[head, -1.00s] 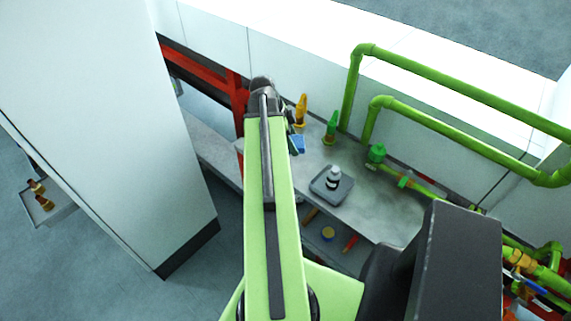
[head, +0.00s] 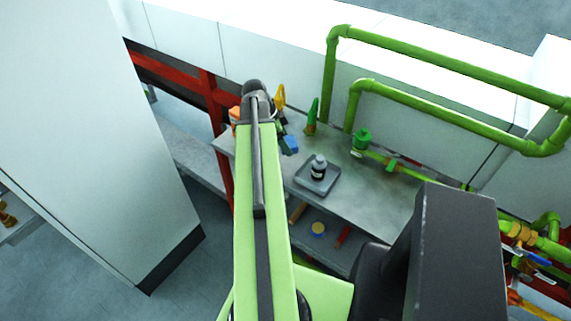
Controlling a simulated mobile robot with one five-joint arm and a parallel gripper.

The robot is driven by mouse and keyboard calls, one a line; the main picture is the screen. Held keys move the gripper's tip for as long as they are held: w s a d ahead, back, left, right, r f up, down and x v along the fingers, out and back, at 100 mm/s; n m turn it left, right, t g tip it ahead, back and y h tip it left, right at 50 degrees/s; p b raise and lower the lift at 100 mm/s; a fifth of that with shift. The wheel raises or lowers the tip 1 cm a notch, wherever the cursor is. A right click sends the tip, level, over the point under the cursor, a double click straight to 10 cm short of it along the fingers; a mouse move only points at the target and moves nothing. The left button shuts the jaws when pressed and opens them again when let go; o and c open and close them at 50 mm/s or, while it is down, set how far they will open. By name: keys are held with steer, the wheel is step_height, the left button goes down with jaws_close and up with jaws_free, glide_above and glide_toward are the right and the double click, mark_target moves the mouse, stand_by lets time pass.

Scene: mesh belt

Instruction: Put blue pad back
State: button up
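The blue pad (head: 290,144) shows as a small blue patch just right of my arm's far end, over the bench. My gripper (head: 284,130) is a small dark shape directly above it in the picture, mostly hidden behind my arm. The pad keeps its place against the arm while the bench things shift, so my gripper appears shut on it. The fingers themselves are too small to make out.
On the grey bench (head: 368,205) stand a yellow-orange bottle (head: 279,96), a green cone-shaped bottle (head: 312,117) and a grey tray (head: 304,182) with a dark bottle (head: 318,167). Green pipes (head: 440,65) run behind and right. A white panel (head: 90,130) stands left.

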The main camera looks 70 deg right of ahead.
mark_target(289, 162)
step_height(289, 162, down, 8)
steer(key=b, duration=0.6)
steer(key=shift+r, duration=0.2)
steer(key=shift+f, duration=0.2)
steer(key=o, duration=1.2)
